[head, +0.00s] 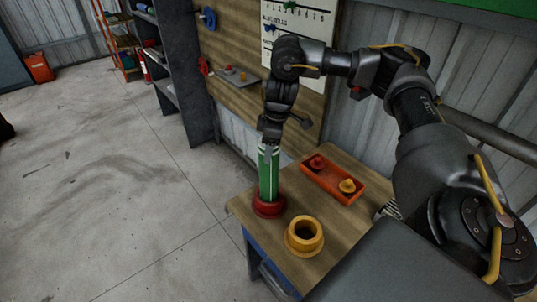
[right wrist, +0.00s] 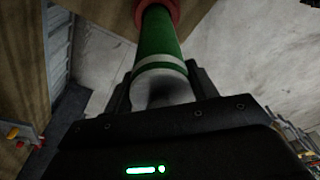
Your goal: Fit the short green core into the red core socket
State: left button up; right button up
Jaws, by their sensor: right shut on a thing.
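The green core (head: 268,180) stands upright at the left part of the wooden table, with a white band near its top. Its lower end meets the red core socket (head: 268,207); from the head view it looks in line with the socket, but how deep it sits is hidden. My right gripper (head: 270,140) is shut on the top of the green core. In the right wrist view the green core (right wrist: 160,45) runs from between the fingers to the red socket (right wrist: 158,8). My left gripper does not show.
A yellow socket (head: 304,236) stands empty on the table, close to the red one. An orange tray (head: 330,182) behind holds a red and a yellow piece. The table's left edge is near the red socket. Open floor (head: 110,210) lies to the left.

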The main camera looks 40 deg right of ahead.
jog(key=shift+w+d+f, duration=0.1)
jog(key=shift+d+f, duration=0.05)
jog(key=shift+f, duration=1.2)
jog(key=o, duration=1.3)
jog(key=shift+f, duration=0.15)
jog(key=shift+s+d+r+p, duration=0.1)
jog(key=shift+s+r+p, duration=0.05)
jog(key=shift+r, duration=1.15)
jog(key=shift+s+d+r+p, duration=0.1)
jog(key=shift+s+r, duration=0.1)
jog(key=shift+r, duration=1.1)
jog(key=shift+s+d+r+p, duration=0.1)
jog(key=shift+s+r+p, duration=0.05)
jog(key=shift+r, duration=1.15)
jog(key=shift+w+a, duration=0.1)
